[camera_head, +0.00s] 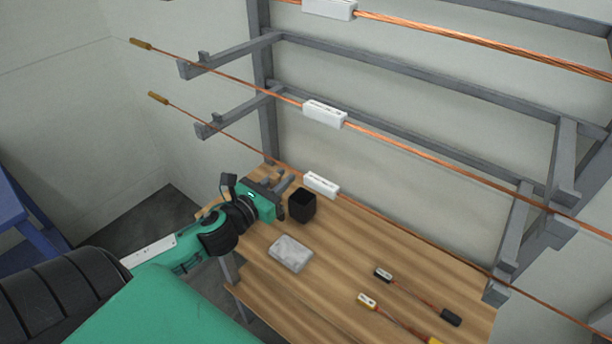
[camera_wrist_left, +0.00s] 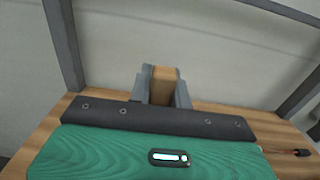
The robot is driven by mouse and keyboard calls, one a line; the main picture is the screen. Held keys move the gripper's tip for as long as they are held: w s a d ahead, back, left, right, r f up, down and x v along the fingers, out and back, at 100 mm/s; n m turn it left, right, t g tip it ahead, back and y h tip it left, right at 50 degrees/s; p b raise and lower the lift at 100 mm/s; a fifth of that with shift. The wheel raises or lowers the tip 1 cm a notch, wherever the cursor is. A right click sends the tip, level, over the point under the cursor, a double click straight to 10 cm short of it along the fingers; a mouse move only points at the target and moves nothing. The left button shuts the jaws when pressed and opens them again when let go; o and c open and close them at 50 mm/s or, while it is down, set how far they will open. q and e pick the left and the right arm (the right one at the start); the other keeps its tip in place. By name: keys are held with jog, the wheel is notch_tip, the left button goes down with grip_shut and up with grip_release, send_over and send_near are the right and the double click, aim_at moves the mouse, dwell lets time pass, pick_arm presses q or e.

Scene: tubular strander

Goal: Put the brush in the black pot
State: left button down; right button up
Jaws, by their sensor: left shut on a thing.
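The black pot (camera_head: 302,206) is a small square open box. It stands on the wooden table near the back left. My left gripper (camera_head: 284,181) is just left of and behind the pot in the head view. In the left wrist view my left gripper (camera_wrist_left: 163,90) is shut on a tan wooden piece (camera_wrist_left: 162,86), which looks like the brush's handle. The rest of the brush is hidden, and I cannot make it out clearly in the head view. The pot does not show in the wrist view. My right gripper is not in view.
A grey-white block (camera_head: 290,253) lies on the wooden table (camera_head: 335,262). Two thin tools, one with a black handle (camera_head: 451,318), lie at the right. Copper strands with white boxes (camera_head: 321,185) run along the grey frame (camera_head: 264,100) behind the table.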

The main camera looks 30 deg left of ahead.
pick_arm(q)
jog(key=w+p, duration=0.3)
jog(key=w, duration=0.6)
notch_tip(320, 180, down, 7)
jog(key=shift+w+d+p, duration=0.3)
jog(key=shift+d+p, duration=0.1)
jog(key=shift+p, duration=0.05)
jog(key=shift+f, duration=0.1)
jog(key=c, duration=1.3)
grip_release()
